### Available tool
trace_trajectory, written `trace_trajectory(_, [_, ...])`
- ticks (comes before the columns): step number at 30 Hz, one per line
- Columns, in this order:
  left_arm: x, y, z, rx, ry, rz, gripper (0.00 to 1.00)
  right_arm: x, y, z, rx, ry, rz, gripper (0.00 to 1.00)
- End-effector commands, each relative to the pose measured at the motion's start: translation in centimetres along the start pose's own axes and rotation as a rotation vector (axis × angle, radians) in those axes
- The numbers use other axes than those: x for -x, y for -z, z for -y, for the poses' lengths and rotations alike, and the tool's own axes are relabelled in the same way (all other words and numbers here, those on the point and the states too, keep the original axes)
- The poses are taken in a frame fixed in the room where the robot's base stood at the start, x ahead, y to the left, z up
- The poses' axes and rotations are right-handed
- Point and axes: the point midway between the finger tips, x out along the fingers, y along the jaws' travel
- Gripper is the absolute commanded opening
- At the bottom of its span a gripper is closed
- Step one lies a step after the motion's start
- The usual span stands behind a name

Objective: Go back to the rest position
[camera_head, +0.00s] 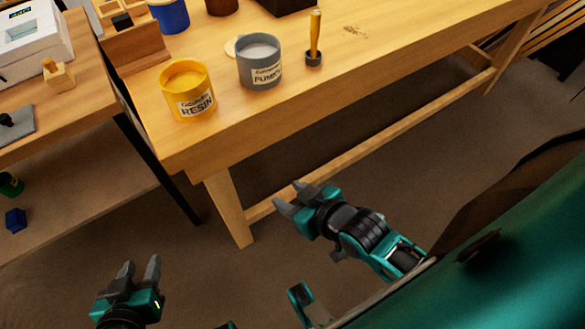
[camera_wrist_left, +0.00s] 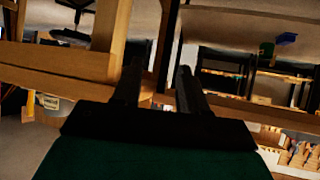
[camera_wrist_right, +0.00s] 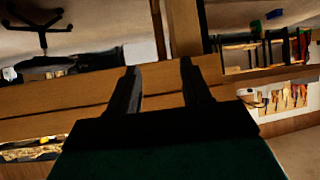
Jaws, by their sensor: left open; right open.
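My left gripper (camera_head: 140,275) is at the lower left of the head view, over the floor in front of the benches. Its fingers are apart with nothing between them; they also show in the left wrist view (camera_wrist_left: 158,85). My right gripper (camera_head: 290,197) is near the middle of the head view, in front of the wooden bench and clear of it. Its fingers are open and empty, as the right wrist view (camera_wrist_right: 160,85) also shows.
The wooden bench (camera_head: 400,60) holds a yellow resin cup (camera_head: 188,100), a grey pumice cup (camera_head: 260,70) and an upright yellow-handled tool (camera_head: 315,38). A second table (camera_head: 75,105) stands at the left with a white device (camera_head: 35,40). The floor (camera_head: 400,165) around the grippers is clear.

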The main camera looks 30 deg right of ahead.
Motion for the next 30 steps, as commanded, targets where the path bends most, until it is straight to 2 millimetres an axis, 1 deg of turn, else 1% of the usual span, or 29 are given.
trace_trajectory(2, [0.0, -0.1, 0.0, 0.0, 0.0, 0.001, 0.43, 0.0, -0.1, 0.1, -0.024, 0.004, 0.001, 0.49])
trace_trajectory(10, [0.1, 0.0, 0.1, -0.003, 0.001, 0.005, 0.43, 0.2, 0.1, 0.1, -0.02, 0.002, 0.002, 0.49])
trace_trajectory(14, [1.0, 1.3, 0.3, -0.007, 0.006, 0.002, 0.43, 1.1, 0.9, -0.2, -0.016, -0.006, 0.006, 0.49])
trace_trajectory(18, [2.5, 3.2, 1.1, -0.017, 0.026, -0.008, 0.43, 2.6, 2.1, -0.8, -0.01, -0.022, 0.01, 0.49])
trace_trajectory(20, [3.0, 3.4, 1.4, -0.02, 0.034, -0.007, 0.43, 3.1, 2.5, -1.1, -0.006, -0.03, 0.01, 0.49])
trace_trajectory(22, [3.3, 3.0, 1.7, -0.021, 0.042, 0.0, 0.43, 3.4, 2.4, -1.4, -0.004, -0.037, 0.012, 0.49])
trace_trajectory(26, [3.2, 1.8, 2.1, -0.02, 0.051, 0.013, 0.43, 3.2, 2.1, -1.6, -0.003, -0.043, 0.007, 0.49])
trace_trajectory(30, [3.3, 1.4, 2.0, -0.017, 0.05, 0.019, 0.43, 3.1, 2.0, -1.6, -0.003, -0.042, 0.008, 0.49])
